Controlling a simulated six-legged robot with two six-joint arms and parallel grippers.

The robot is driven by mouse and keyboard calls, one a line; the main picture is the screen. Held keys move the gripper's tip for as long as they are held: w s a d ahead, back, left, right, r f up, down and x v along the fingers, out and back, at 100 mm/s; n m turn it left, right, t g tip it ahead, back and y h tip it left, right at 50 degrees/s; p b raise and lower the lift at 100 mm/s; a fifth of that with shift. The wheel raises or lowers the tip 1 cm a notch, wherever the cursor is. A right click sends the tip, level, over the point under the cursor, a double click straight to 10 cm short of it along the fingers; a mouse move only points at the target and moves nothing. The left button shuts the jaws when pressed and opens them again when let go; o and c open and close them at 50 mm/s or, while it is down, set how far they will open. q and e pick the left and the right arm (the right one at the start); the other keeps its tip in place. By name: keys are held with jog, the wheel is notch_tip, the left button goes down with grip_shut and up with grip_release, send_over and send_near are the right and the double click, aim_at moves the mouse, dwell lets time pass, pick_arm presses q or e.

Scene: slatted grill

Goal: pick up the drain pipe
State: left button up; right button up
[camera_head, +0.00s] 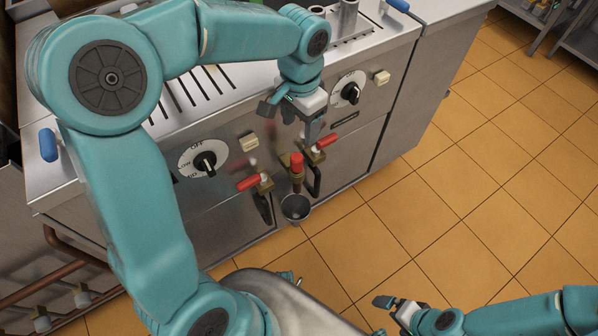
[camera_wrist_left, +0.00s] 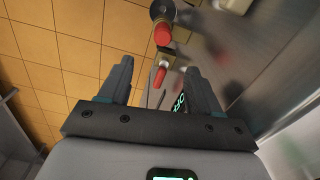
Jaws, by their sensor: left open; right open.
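An upright grey metal tube (camera_head: 348,18) stands on the slatted grill top at the back and looks like the drain pipe. A red-topped brass pipe fitting (camera_head: 297,164) on the front panel points down over a small metal cup (camera_head: 295,208), so I cannot be fully sure which is meant. My left gripper (camera_head: 291,121) is open and empty in front of the panel, above the red-handled valves and below the tube. In the left wrist view its open fingers (camera_wrist_left: 158,78) face a red valve handle (camera_wrist_left: 160,76). My right gripper (camera_head: 380,317) is open and low at the bottom, far from the grill.
Red valve handles (camera_head: 327,140) and control knobs (camera_head: 351,94) stick out of the front panel. A blue handle (camera_head: 398,5) is at the back right corner. My left arm covers much of the slatted top. The tiled floor (camera_head: 450,190) to the right is clear.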

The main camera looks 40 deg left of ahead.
aim_at(296, 157)
pick_arm(q)
notch_tip(296, 157, down, 8)
jog(key=shift+s+r+b, duration=0.15)
jog(key=shift+r+b, duration=0.1)
jog(key=shift+b, duration=0.4)
jog(key=shift+s+f, duration=0.1)
jog(key=shift+f, duration=0.05)
jog(key=f, duration=0.1)
jog(key=f+b, duration=0.1)
jog(key=f, duration=0.3)
jog(key=shift+a+f, duration=0.25)
jog(key=shift+a, duration=0.05)
grip_shut()
